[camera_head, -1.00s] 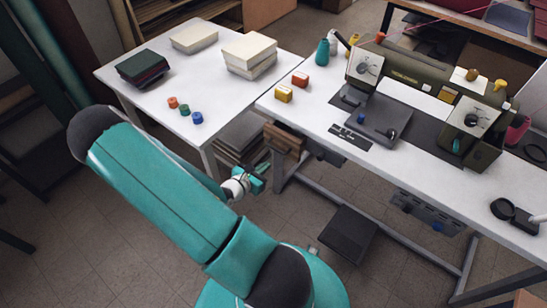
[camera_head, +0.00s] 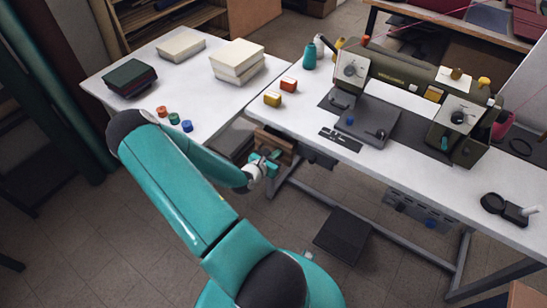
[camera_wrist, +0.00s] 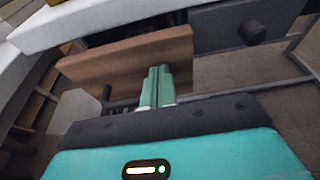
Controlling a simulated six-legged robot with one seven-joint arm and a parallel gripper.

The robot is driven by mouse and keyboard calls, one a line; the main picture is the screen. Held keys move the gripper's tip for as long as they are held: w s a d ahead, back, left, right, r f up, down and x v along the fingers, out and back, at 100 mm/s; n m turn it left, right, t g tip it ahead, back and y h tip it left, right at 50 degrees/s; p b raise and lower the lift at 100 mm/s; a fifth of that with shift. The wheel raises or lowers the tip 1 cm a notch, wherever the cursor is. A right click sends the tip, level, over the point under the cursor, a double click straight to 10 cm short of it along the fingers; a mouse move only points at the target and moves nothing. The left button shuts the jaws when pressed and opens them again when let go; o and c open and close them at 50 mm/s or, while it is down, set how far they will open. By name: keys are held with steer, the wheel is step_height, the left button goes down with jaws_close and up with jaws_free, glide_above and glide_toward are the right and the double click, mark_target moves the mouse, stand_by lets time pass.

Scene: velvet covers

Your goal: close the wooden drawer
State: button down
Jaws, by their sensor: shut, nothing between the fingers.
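The wooden drawer (camera_head: 276,146) hangs under the left end of the sewing table, and its brown front panel shows at the table's edge. In the wrist view the drawer front (camera_wrist: 110,66) spans the upper left, tilted in the picture. My gripper (camera_head: 266,163) is at the drawer front. In the wrist view its two green fingers (camera_wrist: 157,82) are together with nothing between them, and their tips overlap the lower part of the panel. I cannot tell whether they touch it.
The white sewing table (camera_head: 300,112) with a sewing machine (camera_head: 415,85) is above the drawer. A dark unit with a round knob (camera_wrist: 252,32) sits right of it. A white side table (camera_head: 128,104) stands left. A black pedal (camera_head: 342,234) lies on the floor.

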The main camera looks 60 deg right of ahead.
mark_target(281, 148)
steer(key=d, duration=0.4)
steer(key=shift+s+d, duration=0.2)
steer(key=shift+s, duration=0.15)
steer(key=shift+d+r, duration=0.1)
steer(key=shift+d, duration=0.05)
steer(key=shift+d, duration=0.1)
